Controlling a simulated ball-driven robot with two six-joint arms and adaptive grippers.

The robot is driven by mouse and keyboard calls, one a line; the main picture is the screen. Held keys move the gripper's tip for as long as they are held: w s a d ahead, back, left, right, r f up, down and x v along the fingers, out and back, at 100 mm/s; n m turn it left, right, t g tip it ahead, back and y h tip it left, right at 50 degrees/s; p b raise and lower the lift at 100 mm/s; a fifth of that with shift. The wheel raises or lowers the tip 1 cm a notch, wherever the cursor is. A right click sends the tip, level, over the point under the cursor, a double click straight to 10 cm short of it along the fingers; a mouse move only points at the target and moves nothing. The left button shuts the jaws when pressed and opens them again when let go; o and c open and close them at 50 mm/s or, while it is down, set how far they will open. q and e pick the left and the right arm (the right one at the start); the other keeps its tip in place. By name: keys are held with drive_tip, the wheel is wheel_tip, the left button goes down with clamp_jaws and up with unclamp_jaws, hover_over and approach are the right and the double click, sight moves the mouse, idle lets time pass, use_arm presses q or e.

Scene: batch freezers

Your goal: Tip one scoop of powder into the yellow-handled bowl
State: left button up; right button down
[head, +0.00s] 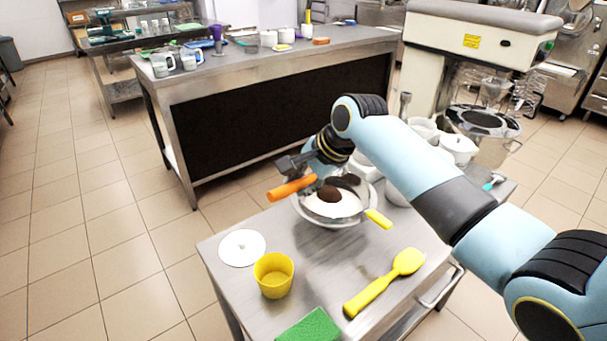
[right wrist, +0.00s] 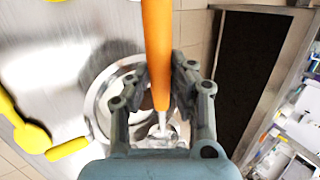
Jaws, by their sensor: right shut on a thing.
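The steel bowl (head: 312,215) with a yellow handle (head: 379,218) stands on the small steel table. White contents show inside it, with a brown patch (head: 330,194) at the middle; I cannot tell if this brown lies in the scoop or in the bowl. My right gripper (head: 297,167) is shut on the orange handle (head: 291,188) of the scoop, at the bowl's far left side. The right wrist view shows the orange handle (right wrist: 157,55) between the fingers, with the bowl (right wrist: 97,90) beneath. The scoop's metal end is mostly hidden. My left gripper is out of view.
A white disc (head: 242,248), a yellow cup (head: 274,275), a green sponge (head: 310,327) and a yellow spatula (head: 385,283) lie in front of the bowl. White containers (head: 455,147) stand behind my right arm. A long steel counter (head: 270,62) is further back.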

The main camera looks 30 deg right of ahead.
drive_tip(key=g+p, duration=0.1)
drive_tip(key=w+r+g+p, duration=0.1)
drive_tip(key=p, duration=0.1)
drive_tip(key=shift+g+p, duration=0.3)
drive_tip(key=shift+g, duration=0.1)
drive_tip(key=shift+a+f+g, duration=0.1)
drive_tip(key=shift+g, duration=0.3)
drive_tip(key=shift+w+f+g+h, duration=0.2)
drive_tip(key=shift+g+h, duration=0.1)
drive_tip(key=shift+g, duration=0.3)
drive_tip(key=shift+w+f+g+b, duration=0.15)
drive_tip(key=shift+w+g+b, duration=0.05)
drive_tip(key=shift+g+b, duration=0.35)
drive_tip(key=shift+s+r+p, duration=0.1)
drive_tip(key=shift+r+p, duration=0.25)
drive_tip(key=shift+r, duration=0.05)
drive_tip(key=shift+r+p, duration=0.75)
drive_tip(key=shift+p, duration=0.15)
drive_tip(key=shift+s+r, duration=0.1)
drive_tip(key=shift+r, duration=0.15)
drive_tip(key=shift+f, duration=0.1)
